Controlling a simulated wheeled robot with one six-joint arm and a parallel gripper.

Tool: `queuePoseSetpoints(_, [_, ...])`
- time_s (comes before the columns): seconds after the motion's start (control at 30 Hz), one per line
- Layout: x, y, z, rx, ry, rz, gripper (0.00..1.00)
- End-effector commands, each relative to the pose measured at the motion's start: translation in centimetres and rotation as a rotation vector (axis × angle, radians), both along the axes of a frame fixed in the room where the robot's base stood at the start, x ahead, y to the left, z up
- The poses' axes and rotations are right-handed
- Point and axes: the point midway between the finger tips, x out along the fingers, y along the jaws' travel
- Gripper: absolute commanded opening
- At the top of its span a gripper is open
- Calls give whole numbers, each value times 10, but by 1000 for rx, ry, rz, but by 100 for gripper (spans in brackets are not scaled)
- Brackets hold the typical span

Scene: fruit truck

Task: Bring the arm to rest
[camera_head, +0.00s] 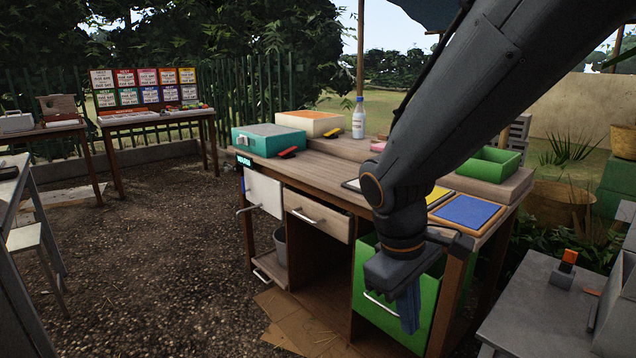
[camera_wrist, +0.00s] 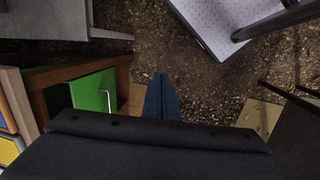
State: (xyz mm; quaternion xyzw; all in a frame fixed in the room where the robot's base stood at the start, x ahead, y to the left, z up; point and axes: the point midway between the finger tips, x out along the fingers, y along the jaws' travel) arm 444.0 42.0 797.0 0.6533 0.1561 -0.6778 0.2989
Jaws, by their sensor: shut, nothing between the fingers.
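My arm comes in from the top right of the head view and hangs down in front of the wooden workbench (camera_head: 330,172). My gripper (camera_head: 408,318) points down in front of the bench's green drawer (camera_head: 366,283). Its fingers are together, with nothing between them. In the wrist view the closed bluish fingers (camera_wrist: 161,98) show over the gravel ground. The green drawer front also shows in the wrist view (camera_wrist: 92,92), to the left of the fingers. I cannot tell whether the gripper touches the drawer.
The bench top holds a teal box (camera_head: 268,139), a white bottle (camera_head: 358,119), a green tray (camera_head: 488,163) and a blue pad (camera_head: 467,211). A drawer (camera_head: 318,220) stands partly out. A grey table (camera_head: 528,318) is at the lower right. Open gravel (camera_head: 150,265) lies left.

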Motion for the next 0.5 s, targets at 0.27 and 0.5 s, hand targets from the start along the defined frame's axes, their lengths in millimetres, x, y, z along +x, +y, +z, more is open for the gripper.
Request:
queuePoseSetpoints(0.27, [-49, 23, 9, 164, -9, -289, 0])
queuePoseSetpoints(0.5, [-77, 39, 16, 269, -2, -476, 0])
